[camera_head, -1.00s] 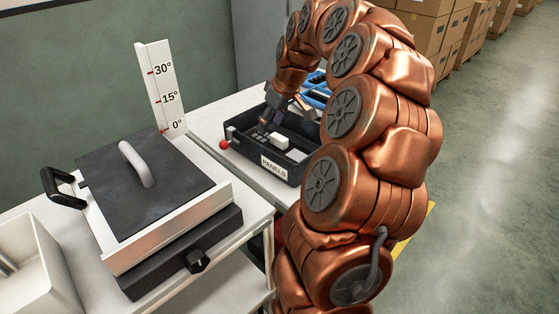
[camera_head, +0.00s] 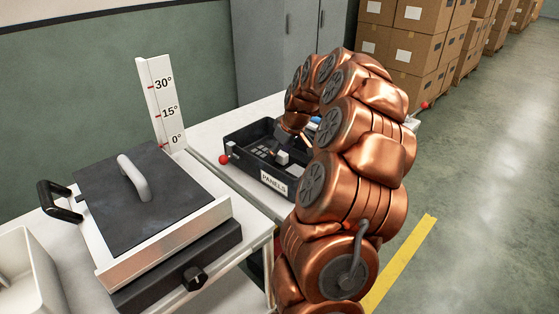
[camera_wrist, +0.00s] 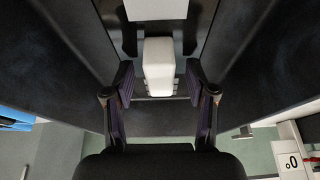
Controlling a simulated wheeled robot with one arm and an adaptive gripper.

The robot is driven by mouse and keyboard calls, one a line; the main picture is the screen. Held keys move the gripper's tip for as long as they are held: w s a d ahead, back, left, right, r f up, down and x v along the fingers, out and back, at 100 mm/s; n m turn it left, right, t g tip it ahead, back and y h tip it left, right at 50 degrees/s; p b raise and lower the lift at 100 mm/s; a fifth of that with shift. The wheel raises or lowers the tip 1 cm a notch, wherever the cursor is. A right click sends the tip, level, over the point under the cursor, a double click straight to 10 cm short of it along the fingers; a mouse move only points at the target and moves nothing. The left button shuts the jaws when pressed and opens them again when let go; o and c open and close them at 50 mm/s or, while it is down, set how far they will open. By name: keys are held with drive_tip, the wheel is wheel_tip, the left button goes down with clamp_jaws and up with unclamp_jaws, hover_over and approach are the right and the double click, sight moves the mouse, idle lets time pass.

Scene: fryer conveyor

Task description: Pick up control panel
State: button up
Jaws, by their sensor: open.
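A black box labelled PANELS (camera_head: 237,153) stands on the white table, with small pale and dark pieces inside. A white block-shaped part (camera_head: 282,157), which looks like the control panel, sits in it. In the wrist view the white part (camera_wrist: 159,66) lies between and just beyond the fingertips, apart from both. My gripper (camera_wrist: 160,80) is open and empty, pointing down into the box. In the head view my gripper (camera_head: 286,140) is small and partly hidden by the box and my arm.
A dark plate with a grey handle (camera_head: 136,171) lies on the appliance at left, beside an angle gauge (camera_head: 160,100). A white bin (camera_head: 40,270) is at lower left. Blue items show behind the box. Cartons (camera_head: 405,40) stand at the back; the floor at right is clear.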

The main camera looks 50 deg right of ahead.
drive_tip(key=shift+f, duration=0.2)
clamp_jaws()
idle(0.3)
